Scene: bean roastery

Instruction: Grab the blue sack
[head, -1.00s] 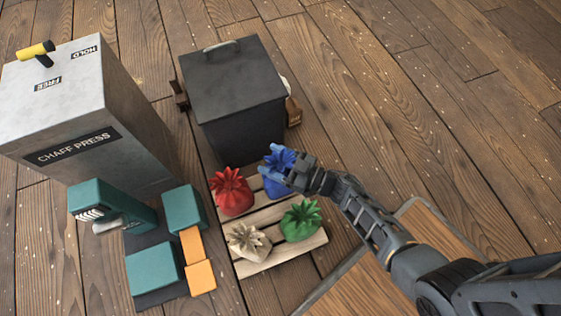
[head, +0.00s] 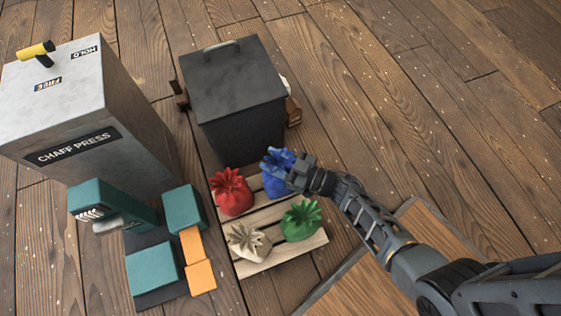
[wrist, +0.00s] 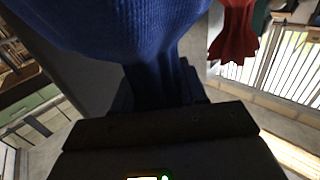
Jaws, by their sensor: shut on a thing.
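The blue sack (head: 274,182) sits at the back right corner of a wooden pallet (head: 254,265) in the head view. My gripper (head: 287,164) is shut on the gathered top of the blue sack. In the wrist view the blue sack (wrist: 120,28) fills the upper left, its narrow neck running down to my gripper (wrist: 165,105). Part of the sack's top is hidden by my gripper in the head view. I cannot tell whether its base still touches the pallet.
A red sack (head: 232,195), a beige sack (head: 247,243) and a green sack (head: 301,222) share the pallet. A dark lidded bin (head: 240,115) stands just behind. The grey chaff press (head: 90,110) and a teal machine (head: 150,268) are on the left. Open floor lies at right.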

